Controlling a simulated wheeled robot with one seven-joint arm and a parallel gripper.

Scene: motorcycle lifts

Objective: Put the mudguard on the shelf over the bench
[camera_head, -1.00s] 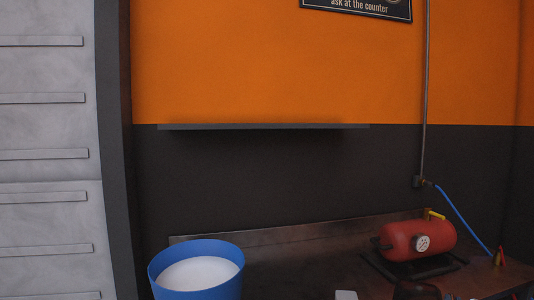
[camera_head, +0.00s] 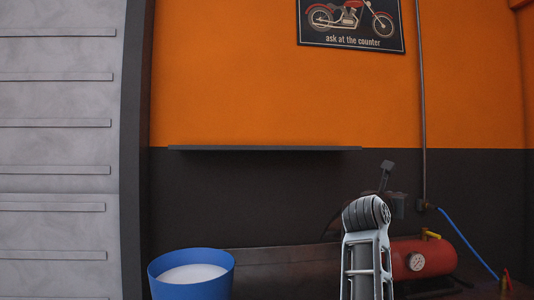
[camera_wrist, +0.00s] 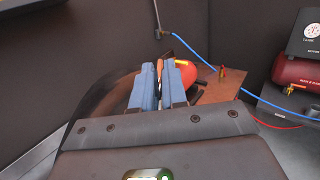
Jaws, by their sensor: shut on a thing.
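The shelf (camera_head: 265,149) is a thin dark board on the wall, with nothing seen on it. My gripper (camera_wrist: 160,88) shows two blue-grey fingers in the wrist view, closed on a thin edge. A dark curved piece, which looks like the mudguard (camera_wrist: 108,93), spreads left from the fingers. In the head view my raised arm hides most of the gripper and mudguard; a dark curved bit of it (camera_head: 334,221) shows left of the arm. They appear lower than the shelf and right of its middle. The bench (camera_head: 280,256) lies below, partly hidden.
A blue bucket (camera_head: 190,282) with white contents stands at lower left. A red tank (camera_head: 425,259) with a gauge sits on the bench at right, with a blue hose (camera_head: 465,239) behind it. A poster (camera_head: 351,25) hangs above. The space above the shelf is clear.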

